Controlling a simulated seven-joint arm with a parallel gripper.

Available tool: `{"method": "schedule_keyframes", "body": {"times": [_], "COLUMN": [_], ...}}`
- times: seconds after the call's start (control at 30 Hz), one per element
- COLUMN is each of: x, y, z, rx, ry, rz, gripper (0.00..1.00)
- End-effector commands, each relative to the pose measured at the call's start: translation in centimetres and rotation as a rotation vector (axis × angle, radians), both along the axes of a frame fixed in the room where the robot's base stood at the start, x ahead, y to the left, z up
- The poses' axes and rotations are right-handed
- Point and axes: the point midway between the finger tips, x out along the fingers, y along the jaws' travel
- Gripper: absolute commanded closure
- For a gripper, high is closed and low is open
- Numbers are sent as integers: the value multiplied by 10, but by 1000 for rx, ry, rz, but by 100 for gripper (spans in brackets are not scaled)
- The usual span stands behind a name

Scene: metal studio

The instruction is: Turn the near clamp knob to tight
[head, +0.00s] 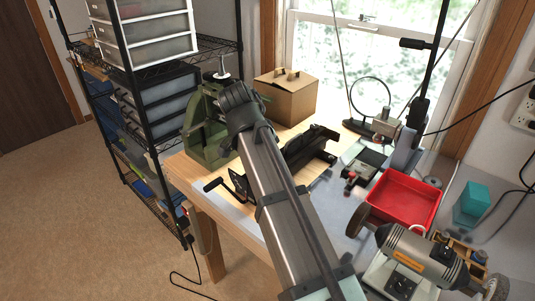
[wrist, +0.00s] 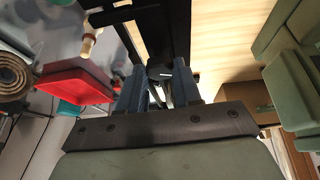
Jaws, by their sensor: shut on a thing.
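In the wrist view my gripper (wrist: 159,84) has its two dark fingers closed on either side of a small dark clamp knob (wrist: 160,72). A short pale line shows on the knob's top, running roughly across the picture. Below the knob, thin dark parts show between the fingers. The knob belongs with a long black clamp fixture (wrist: 160,30), which runs up the picture. In the head view the black fixture (head: 308,146) lies on the bench behind my arm. My arm hides the knob and the fingertips there. Any tight marking cannot be made out.
A green press (head: 204,128) and a cardboard box (head: 287,100) stand beside the fixture. A crank handle (head: 213,185) sticks out at the front left. A red tray (head: 402,200), a teal block (head: 470,204) and a bench grinder (head: 412,256) lie to the right.

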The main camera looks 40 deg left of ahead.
Motion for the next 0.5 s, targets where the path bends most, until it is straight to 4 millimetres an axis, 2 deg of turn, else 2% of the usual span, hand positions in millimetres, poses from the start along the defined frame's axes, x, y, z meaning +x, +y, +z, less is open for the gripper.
{"method": "schedule_keyframes", "body": {"times": [0.5], "x": [0], "y": [2], "z": [-1], "rx": [3], "ry": [-1], "rz": [-71], "gripper": [97]}}
